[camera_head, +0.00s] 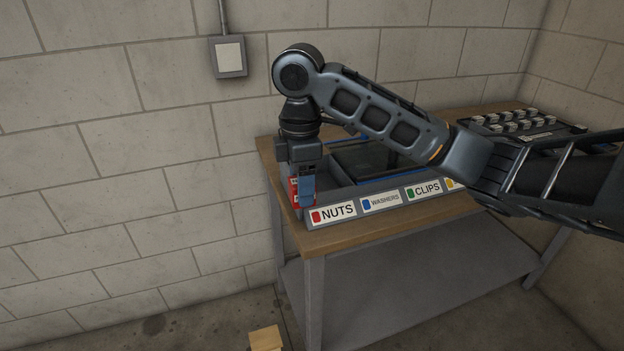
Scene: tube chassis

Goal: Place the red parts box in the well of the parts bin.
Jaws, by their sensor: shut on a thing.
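The red parts box (294,190) is in my gripper (303,188), which points down and is shut on it. A blue-grey finger covers much of the box, so only its left part and a little of its right edge show. The parts bin (337,197) is grey, with front labels NUTS, WASHERS, CLIPS and a partly hidden yellow-marked one. The box is at the bin's left end, by the NUTS label. I cannot tell whether its bottom touches the bin. The inside of the left well is mostly hidden by my gripper.
The bin stands on a wood-topped bench (350,236) with a grey lower shelf (420,290). A dark rack with several pale pieces (515,121) is at the back right. A block wall with a switch box (229,57) is behind. A yellowish block (265,338) is low in front.

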